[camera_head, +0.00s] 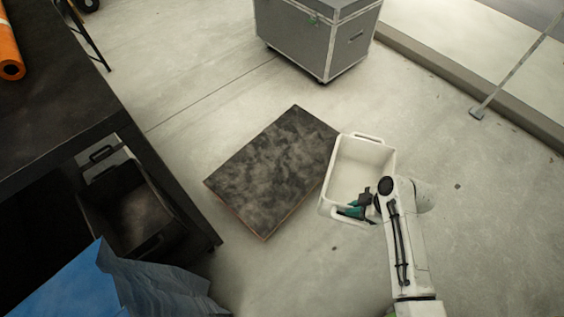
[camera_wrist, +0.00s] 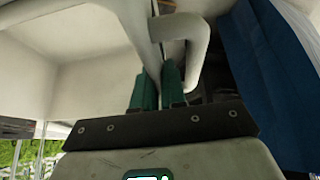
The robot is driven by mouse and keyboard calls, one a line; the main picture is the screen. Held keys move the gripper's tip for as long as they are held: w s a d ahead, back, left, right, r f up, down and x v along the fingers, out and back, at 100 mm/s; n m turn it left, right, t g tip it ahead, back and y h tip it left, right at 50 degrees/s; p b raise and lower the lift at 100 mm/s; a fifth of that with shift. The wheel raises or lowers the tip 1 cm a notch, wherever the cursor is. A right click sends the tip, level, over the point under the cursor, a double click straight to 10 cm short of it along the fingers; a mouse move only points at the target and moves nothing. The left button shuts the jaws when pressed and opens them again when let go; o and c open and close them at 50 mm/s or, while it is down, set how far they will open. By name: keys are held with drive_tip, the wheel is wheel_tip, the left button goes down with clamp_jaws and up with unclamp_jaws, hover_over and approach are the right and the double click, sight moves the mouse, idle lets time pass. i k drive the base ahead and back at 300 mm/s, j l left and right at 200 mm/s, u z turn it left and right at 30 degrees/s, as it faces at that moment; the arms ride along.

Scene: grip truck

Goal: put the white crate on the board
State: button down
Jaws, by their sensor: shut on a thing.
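The white crate (camera_head: 362,166) is an open, empty-looking box with handles at its ends, to the right of the board in the head view. Its left side overlaps the board's right edge in the picture; I cannot tell whether it touches it. The board (camera_head: 272,168) is a dark, mottled flat rectangle on the floor. My gripper (camera_head: 356,207) is at the crate's near end. The underside of the crate is hidden.
A grey flight case (camera_head: 318,40) stands behind the board. A dark table (camera_head: 60,130) is at the left, with a black bin (camera_head: 130,212) beneath it. A blue sheet (camera_head: 95,285) is at the near left. Floor is clear right of the crate.

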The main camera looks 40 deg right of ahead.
sight(258, 183)
drive_tip(key=i+j, duration=0.3)
drive_tip(key=i, duration=0.15)
drive_tip(key=i+j, duration=0.35)
drive_tip(key=i, duration=0.1)
